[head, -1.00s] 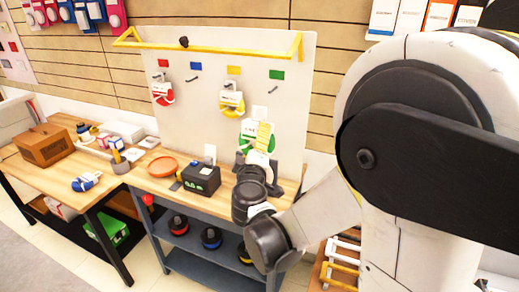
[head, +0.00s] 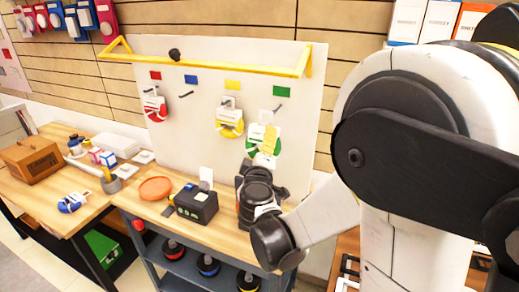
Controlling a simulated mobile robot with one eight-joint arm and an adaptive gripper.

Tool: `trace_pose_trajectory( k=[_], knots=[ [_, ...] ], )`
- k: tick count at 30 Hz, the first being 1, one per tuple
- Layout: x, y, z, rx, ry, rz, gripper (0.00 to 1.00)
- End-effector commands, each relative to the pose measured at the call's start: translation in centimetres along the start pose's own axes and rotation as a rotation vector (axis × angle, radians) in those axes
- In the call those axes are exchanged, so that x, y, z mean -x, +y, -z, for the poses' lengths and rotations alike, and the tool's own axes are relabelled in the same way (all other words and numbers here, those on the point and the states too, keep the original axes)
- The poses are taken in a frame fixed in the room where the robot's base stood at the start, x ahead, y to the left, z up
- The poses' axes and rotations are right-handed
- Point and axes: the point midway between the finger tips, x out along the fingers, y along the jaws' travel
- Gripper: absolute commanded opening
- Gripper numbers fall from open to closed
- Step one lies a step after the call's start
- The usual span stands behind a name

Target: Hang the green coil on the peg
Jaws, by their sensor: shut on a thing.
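The green coil (head: 276,146), a green ring with a white tag, is in front of the pegboard (head: 195,130) on its right side. My gripper (head: 264,150) is shut on it and partly hides it. The green label (head: 282,91) is above, with a dark peg (head: 277,108) just below it. The coil's top is slightly below and left of this peg. I cannot tell whether they touch. A red coil (head: 154,108) hangs under the red label and a yellow coil (head: 230,122) under the yellow label. The peg under the blue label (head: 191,79) is bare.
A blue and white coil (head: 73,201) lies on the left table. A black box (head: 196,204) and an orange dish (head: 155,188) stand on the bench below the board. A yellow rail (head: 205,62) runs along the board's top. Spools sit on the shelf below.

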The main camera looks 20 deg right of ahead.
Motion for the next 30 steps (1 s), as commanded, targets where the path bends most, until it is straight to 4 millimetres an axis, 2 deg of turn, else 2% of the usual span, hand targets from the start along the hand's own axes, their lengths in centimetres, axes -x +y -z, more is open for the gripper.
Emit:
trace_pose_trajectory(
  k=[30],
  knots=[
    [-6.4, 0.9, -2.2, 0.000, -0.001, 0.000, 0.48]
  ],
)
